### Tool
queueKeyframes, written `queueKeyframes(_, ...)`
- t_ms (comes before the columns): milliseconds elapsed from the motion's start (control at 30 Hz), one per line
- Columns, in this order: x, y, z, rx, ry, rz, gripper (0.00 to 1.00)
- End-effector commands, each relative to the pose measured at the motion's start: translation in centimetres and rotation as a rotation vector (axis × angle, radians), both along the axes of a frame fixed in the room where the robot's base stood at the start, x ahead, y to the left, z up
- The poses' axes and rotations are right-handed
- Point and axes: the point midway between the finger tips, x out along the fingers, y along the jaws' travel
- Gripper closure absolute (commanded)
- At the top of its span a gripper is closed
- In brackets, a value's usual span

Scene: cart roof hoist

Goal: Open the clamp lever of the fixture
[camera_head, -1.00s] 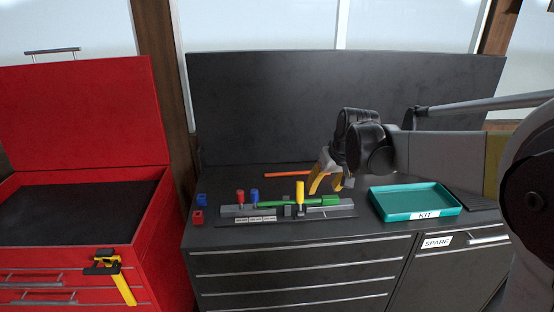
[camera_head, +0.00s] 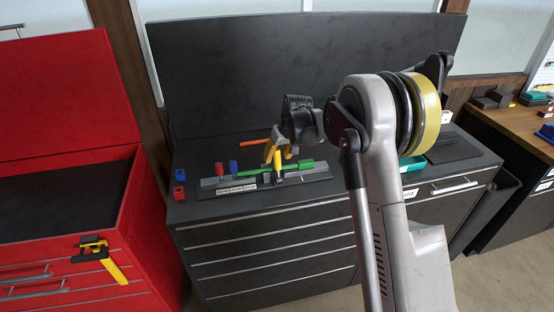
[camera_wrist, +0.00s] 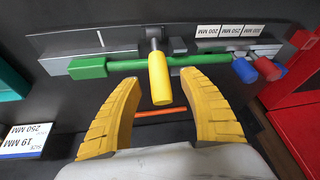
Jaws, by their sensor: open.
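The fixture (camera_head: 210,182) is a grey bar on the dark cabinet top, with a green rod (camera_head: 306,165) lying along it. The clamp lever has a yellow handle (camera_head: 278,162) that stands up in the head view; it also shows in the wrist view (camera_wrist: 158,80), on a grey stem. My gripper (camera_head: 272,150) has yellow fingers and is open. In the wrist view its fingers (camera_wrist: 160,88) are on either side of the handle, with a visible gap on both sides. Whether the fingertips are level with the handle in depth is hard to tell.
Red (camera_head: 219,169) and blue (camera_head: 233,167) knobs stand at the fixture's left end. An orange rod (camera_head: 256,141) lies behind it. A teal tray (camera_head: 412,163), partly hidden by my arm, is right. A red chest (camera_head: 60,190) stands left; a dark panel (camera_head: 300,70) rises behind.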

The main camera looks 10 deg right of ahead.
Motion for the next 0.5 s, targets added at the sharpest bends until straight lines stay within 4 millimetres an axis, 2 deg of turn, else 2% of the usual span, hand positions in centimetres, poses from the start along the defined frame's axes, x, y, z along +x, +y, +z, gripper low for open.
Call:
queueKeyframes(133, 0.39, 0.14, -1.00, 0.000, 0.000, 0.000, 0.50)
queueKeyframes(400, 0.44, 0.16, -1.08, 0.000, 0.000, 0.000, 0.50)
queueKeyframes(433, 0.44, 0.15, -1.07, 0.000, 0.000, 0.000, 0.54)
queueKeyframes(500, 0.44, 0.15, -1.07, 0.000, 0.000, 0.000, 0.76)
